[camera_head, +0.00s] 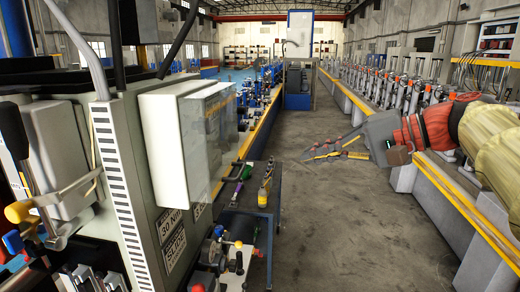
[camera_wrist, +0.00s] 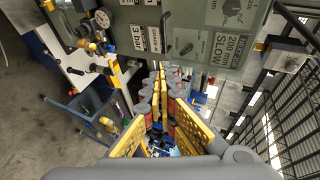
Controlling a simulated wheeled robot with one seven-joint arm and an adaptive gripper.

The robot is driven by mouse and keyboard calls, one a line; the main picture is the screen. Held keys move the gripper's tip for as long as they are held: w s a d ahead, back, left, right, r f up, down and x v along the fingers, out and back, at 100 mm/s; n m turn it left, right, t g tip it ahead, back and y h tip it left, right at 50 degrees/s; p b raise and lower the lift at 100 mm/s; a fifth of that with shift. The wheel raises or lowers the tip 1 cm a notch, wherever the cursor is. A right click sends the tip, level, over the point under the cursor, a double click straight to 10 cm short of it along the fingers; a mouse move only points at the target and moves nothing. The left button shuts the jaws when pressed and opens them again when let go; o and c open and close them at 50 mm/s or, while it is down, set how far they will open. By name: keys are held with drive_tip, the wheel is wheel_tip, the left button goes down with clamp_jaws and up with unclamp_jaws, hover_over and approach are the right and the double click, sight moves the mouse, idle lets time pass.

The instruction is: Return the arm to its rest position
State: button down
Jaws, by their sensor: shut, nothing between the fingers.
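My gripper (camera_head: 310,156) hangs in the air over the open aisle, right of centre in the head view. Its grey and yellow fingers point left and come together at the tips, with nothing held. My arm (camera_head: 452,122), red and pale yellow, reaches in from the right edge. In the wrist view the gripper (camera_wrist: 163,72) shows its yellow-padded fingers running away from the camera and narrowing toward the tips. A grey-green machine panel (camera_wrist: 225,45) with labels and a handle lies beyond the tips; the distance to it is hard to tell.
A machine cabinet (camera_head: 172,225) with a white box (camera_head: 165,145) and a clear cover stands at left. A tool cart (camera_head: 268,212) is beside it. A long yellow-edged machine line (camera_head: 470,218) runs along the right. The concrete floor (camera_head: 345,235) between is clear. Black mesh fencing (camera_wrist: 285,100) shows in the wrist view.

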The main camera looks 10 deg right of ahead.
drive_tip(key=s+d+f+m+g+h, duration=0.1)
drive_tip(key=d+f+h, duration=0.2)
drive_tip(key=f, duration=0.5)
drive_tip(key=s+d+f+m+h, duration=0.1)
drive_tip(key=d+f+h, duration=0.15)
drive_tip(key=f, duration=0.55)
drive_tip(key=s+a+f+n+h+b, duration=0.2)
drive_tip(key=s+a+f+n, duration=0.1)
drive_tip(key=s+f, duration=0.6)
drive_tip(key=s+a+f+n+g+h+b, duration=0.1)
drive_tip(key=s+a+f+n+h, duration=0.2)
drive_tip(key=s+f, duration=0.6)
drive_tip(key=shift+f+n+g+b, duration=0.35)
drive_tip(key=shift+f+n, duration=0.4)
drive_tip(key=shift+n, duration=0.45)
